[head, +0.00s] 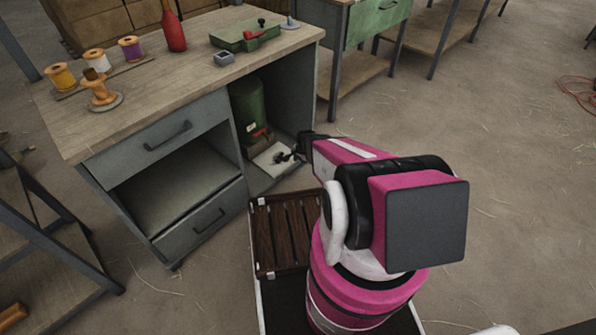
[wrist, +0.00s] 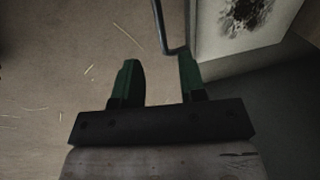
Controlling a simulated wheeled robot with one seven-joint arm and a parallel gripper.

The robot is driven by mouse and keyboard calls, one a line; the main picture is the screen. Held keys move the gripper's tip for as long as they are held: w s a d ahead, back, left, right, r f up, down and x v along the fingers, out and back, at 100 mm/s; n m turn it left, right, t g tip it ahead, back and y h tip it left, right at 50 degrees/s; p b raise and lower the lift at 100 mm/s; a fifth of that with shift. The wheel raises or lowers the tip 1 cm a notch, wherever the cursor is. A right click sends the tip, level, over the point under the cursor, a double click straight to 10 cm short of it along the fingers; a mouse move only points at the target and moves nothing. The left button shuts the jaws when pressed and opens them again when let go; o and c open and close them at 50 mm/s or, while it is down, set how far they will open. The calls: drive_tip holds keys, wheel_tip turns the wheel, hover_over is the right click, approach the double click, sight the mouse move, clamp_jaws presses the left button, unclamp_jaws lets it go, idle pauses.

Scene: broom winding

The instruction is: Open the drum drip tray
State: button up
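The drum drip tray (head: 267,159) is a shallow pale tray at the floor of the workbench's right bay, below the green drum (head: 249,108). In the wrist view the tray (wrist: 208,38) is at the upper right, with a dark stain inside it. A thin dark bar handle (wrist: 160,24) stands out from its left side. My gripper (head: 297,150) is at the tray's front right. In the wrist view my gripper (wrist: 160,78) is open, its two green fingers apart. The handle's lower corner shows between the fingertips, close to the right finger. I cannot tell whether they touch.
The workbench (head: 140,98) carries thread spools, a red bottle (head: 173,28) and a green box (head: 243,36). An open bay and a drawer (head: 203,221) are left of the drum. A slatted dark wooden tray (head: 284,232) is in front.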

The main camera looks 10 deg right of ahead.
sight(297, 171)
drive_tip(key=f, duration=0.2)
drive_tip(key=w+f, duration=0.1)
drive_tip(key=f, duration=0.2)
drive_tip(key=a+f, duration=0.1)
drive_tip(key=f, duration=0.2)
drive_tip(key=shift+w+f, duration=0.15)
drive_tip(key=shift+c, duration=0.3)
clamp_jaws()
